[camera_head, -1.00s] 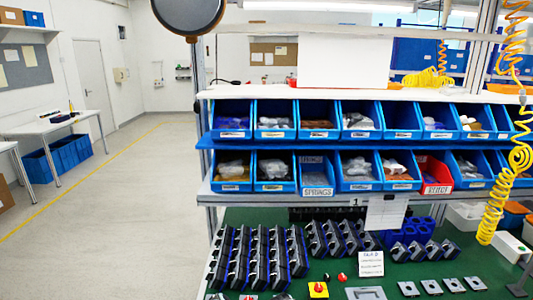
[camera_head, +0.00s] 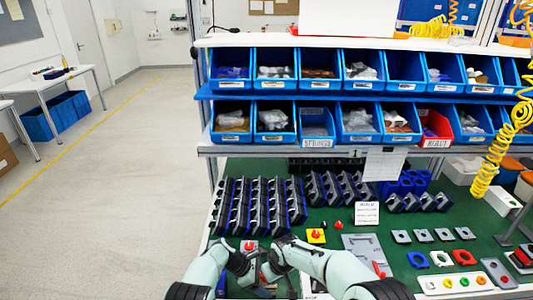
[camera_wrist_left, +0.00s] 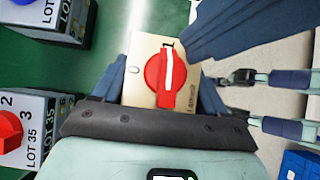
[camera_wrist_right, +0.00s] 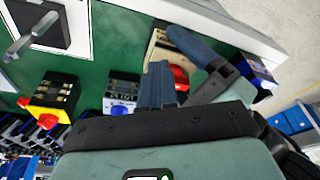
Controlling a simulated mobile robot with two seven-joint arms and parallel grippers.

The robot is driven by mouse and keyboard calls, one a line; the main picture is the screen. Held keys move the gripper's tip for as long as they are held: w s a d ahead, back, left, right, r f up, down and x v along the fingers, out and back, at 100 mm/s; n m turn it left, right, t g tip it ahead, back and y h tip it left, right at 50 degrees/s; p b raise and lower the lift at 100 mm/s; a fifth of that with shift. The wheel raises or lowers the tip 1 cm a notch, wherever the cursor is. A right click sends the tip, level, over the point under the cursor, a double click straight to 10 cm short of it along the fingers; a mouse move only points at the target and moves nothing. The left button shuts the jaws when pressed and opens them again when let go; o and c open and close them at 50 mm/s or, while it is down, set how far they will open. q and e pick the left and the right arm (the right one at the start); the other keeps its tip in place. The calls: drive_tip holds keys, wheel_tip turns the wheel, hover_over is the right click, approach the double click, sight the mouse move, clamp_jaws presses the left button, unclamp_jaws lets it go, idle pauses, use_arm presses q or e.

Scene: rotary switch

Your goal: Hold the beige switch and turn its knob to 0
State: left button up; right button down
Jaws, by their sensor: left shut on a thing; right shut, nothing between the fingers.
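The beige switch (camera_wrist_left: 138,88) with its red knob (camera_wrist_left: 153,75) sits between the fingers of my left gripper (camera_wrist_left: 158,98), which is shut on its body. The knob's white line runs nearly up and down in the left wrist view; a 0 is printed left of the knob and a dark mark above it. In the right wrist view, the switch (camera_wrist_right: 157,48) and knob (camera_wrist_right: 181,78) lie just beyond my right gripper (camera_wrist_right: 157,85). That gripper is shut and empty; contact with the knob cannot be told. In the head view my arms largely hide the switch.
Grey switches stand close by, one with a red knob (camera_wrist_left: 8,132) and one with a blue knob (camera_wrist_right: 122,106). A yellow box with a red knob (camera_head: 316,236) is near. Rows of dark blocks (camera_head: 255,205) and blue bins stand behind.

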drive_tip(key=shift+d, duration=0.15)
idle(0.3)
drive_tip(key=w+v, duration=0.1)
drive_tip(key=v, duration=0.4)
drive_tip(key=shift+s+r, duration=0.25)
drive_tip(key=shift+r, duration=0.3)
use_arm(q)
drive_tip(key=o, duration=1.1)
drive_tip(key=shift+a+r, duration=0.1)
